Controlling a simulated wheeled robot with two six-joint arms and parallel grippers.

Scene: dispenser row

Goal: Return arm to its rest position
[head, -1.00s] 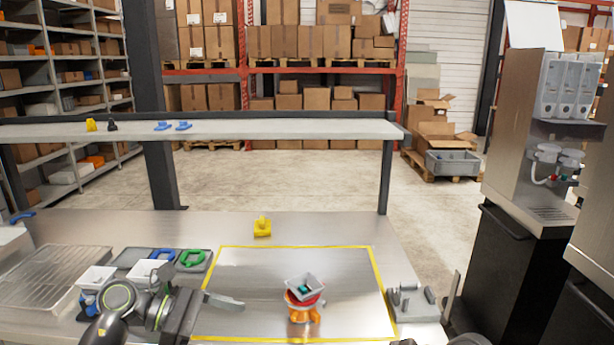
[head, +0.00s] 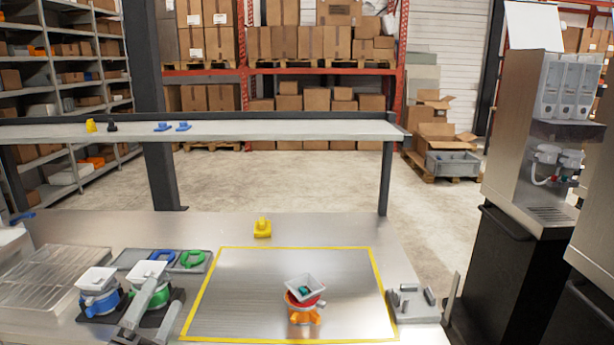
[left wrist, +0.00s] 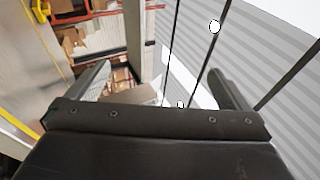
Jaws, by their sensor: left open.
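My left gripper (head: 150,316) shows at the bottom left of the head view, pointing up in front of the green dispenser. In the left wrist view its two fingers (left wrist: 160,82) stand wide apart with nothing between them, facing the ceiling, a wall and distant shelves. My right gripper is not in view. A green dispenser (head: 148,293) and a blue dispenser (head: 100,300), both with white square hoppers, stand at the left of the table. An orange dispenser (head: 303,314) with a white hopper and a teal thing inside stands in the yellow-outlined area.
The yellow-outlined area (head: 240,285) is otherwise clear. A small yellow thing (head: 262,228) stands behind it. A grey fixture (head: 408,301) sits at its right. A dark tray (head: 135,259) with blue and green rings lies at the left. A raised shelf (head: 290,129) spans the back.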

